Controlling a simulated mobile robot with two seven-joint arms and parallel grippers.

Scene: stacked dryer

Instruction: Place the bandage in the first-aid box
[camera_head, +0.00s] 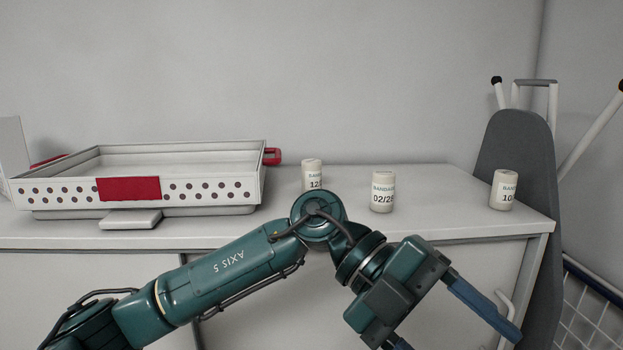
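Three white cylindrical bandages stand upright on the counter: one labelled 12 (312,172), partly hidden by my arm, one labelled 02/28 (382,192) in the middle, and one labelled 10 (503,190) near the right edge. A white open box (70,191) with perforated sides, a red front panel and red handles stands at the left; it appears to be the first-aid box. Its visible inside looks empty. My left gripper (452,335) is below and in front of the counter edge, with its blue fingers spread apart and nothing seen between them. My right gripper is not in view.
The white counter (440,220) has free room between the bandages. A grey ironing board (515,145) leans at the right end. A wire basket (595,315) stands at the lower right. A grey wall is behind.

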